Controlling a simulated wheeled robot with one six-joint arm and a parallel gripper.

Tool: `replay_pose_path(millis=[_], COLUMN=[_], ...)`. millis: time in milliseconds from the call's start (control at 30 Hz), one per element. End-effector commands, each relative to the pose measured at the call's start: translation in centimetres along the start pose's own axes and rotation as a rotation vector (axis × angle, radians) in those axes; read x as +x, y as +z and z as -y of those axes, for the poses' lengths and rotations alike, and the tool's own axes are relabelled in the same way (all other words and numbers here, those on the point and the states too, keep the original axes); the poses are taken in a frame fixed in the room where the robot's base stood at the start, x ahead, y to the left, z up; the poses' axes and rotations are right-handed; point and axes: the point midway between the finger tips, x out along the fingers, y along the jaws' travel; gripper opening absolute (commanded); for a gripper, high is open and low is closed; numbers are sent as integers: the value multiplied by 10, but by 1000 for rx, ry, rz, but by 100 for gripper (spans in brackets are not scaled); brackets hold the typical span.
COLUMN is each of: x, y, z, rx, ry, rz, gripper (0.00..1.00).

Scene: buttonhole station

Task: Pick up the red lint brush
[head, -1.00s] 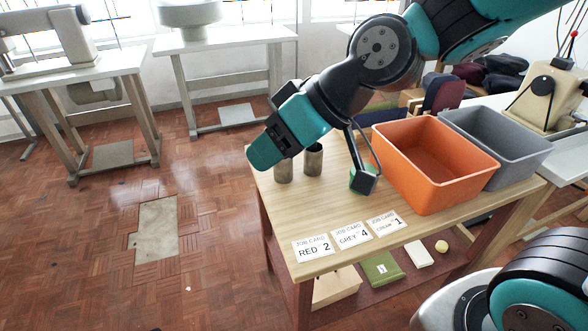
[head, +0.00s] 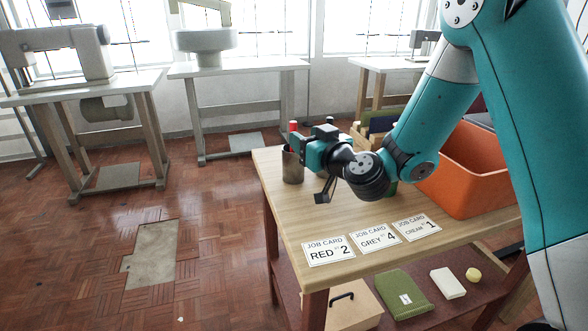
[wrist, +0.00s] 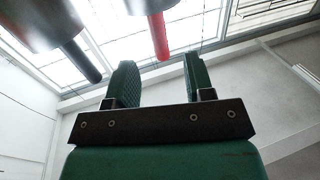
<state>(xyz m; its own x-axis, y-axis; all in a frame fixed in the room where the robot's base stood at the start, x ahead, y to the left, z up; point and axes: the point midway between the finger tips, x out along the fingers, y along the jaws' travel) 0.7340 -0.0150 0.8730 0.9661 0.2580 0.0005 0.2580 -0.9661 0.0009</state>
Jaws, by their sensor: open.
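The red lint brush (head: 293,127) stands upright in a metal cup (head: 292,168) at the table's left back corner. Only its red upper part shows above the rim. It also shows in the wrist view (wrist: 158,36), where the picture is upside down and it hangs from a cup at the top edge. My gripper (wrist: 160,80) is open and empty. The red brush lines up with the gap between the fingers, beyond their tips. In the head view my gripper (head: 304,152) is just right of the red brush and partly hides the cup.
A dark handle (wrist: 82,62) stands in another cup (wrist: 38,22), left of the red brush in the wrist view. Job cards (head: 328,250) lie along the table's front. An orange bin (head: 468,165) stands at the right, partly behind my arm.

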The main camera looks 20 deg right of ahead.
Motion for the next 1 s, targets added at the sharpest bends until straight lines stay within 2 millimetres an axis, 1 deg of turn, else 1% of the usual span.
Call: replay_pose_path(millis=[33,100,133,167,300,433,533,633,800,900,1000], x=[0,1,6,9,20,25,31,43,64,72,75], y=[15,21,10,9,10,12,10,7,8,10,13], z=[0,0,0,0,1,1,1,1,1,1,1], rx=[1,1,0,1,1,0,1,-1,-1,1,0], ry=[0,0,-2,-2,-2,-2,-2,-3,-3,-3,-2], rz=[2,1,0,1,2,1,1,1,1,1,1], gripper=[48,48,48,48,48,48,48,48,48,48,48])
